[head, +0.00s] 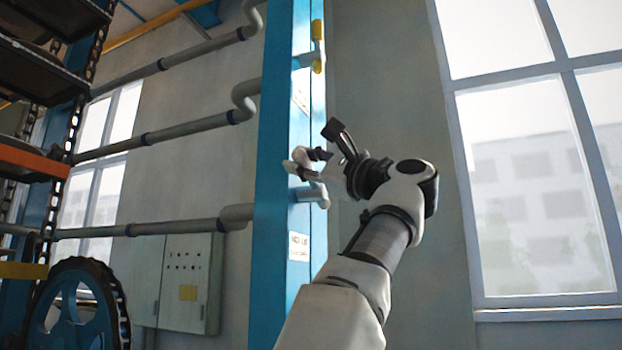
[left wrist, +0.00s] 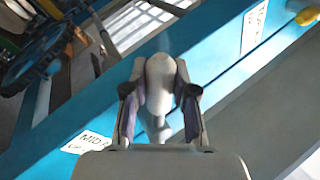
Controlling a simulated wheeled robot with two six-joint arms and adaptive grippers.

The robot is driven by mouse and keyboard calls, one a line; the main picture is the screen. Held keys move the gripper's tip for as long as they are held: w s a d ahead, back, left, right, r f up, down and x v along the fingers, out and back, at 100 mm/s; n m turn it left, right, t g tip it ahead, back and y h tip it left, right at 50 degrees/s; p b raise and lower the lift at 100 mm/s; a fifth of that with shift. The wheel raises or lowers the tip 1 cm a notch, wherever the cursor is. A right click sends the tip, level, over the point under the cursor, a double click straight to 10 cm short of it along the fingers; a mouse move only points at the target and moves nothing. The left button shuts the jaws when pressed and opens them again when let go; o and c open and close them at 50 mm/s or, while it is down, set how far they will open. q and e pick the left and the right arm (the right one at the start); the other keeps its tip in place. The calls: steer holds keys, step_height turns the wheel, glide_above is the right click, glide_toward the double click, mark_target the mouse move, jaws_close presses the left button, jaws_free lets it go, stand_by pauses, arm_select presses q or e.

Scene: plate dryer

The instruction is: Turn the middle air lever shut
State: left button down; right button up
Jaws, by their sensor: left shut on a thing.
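The middle air lever (head: 312,195) is a pale grey bent handle on the face of the blue column. It also shows in the left wrist view (left wrist: 159,76), where its rounded end lies between both fingers. My left gripper (head: 305,163) is shut on the lever, reaching in from the right of the column. In the head view the fingers partly cover the handle. A white label (head: 299,247) sits on the column below the lever; in the left wrist view its print (left wrist: 88,142) begins with "MID". My right gripper is in neither view.
An upper lever with yellow parts (head: 317,45) is higher on the blue column (head: 276,150). Grey pipes (head: 175,226) run to the column from the left. A grey cabinet (head: 188,283) and a toothed blue wheel (head: 78,318) stand at left. Windows (head: 530,180) are at right.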

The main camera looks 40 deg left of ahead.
arm_select(q)
steer(key=n, duration=0.1)
steer(key=f+n+g, duration=0.1)
steer(key=shift+s+f+n+g+b, duration=0.15)
steer(key=shift+f+n+g+b, duration=0.15)
steer(key=shift+n+b, duration=0.1)
steer(key=shift+s+f+n+g, duration=0.1)
steer(key=shift+f+n+g, duration=0.25)
steer(key=shift+n+g, duration=0.5)
steer(key=shift+s+f+n+g, duration=0.1)
steer(key=shift+f+n+g, duration=0.35)
steer(key=shift+n, duration=0.75)
steer(key=shift+s+f+n+g, duration=0.1)
steer(key=shift+f+n+g, duration=0.2)
steer(key=shift+n+g, duration=0.6)
steer(key=c, duration=0.9)
jaws_free()
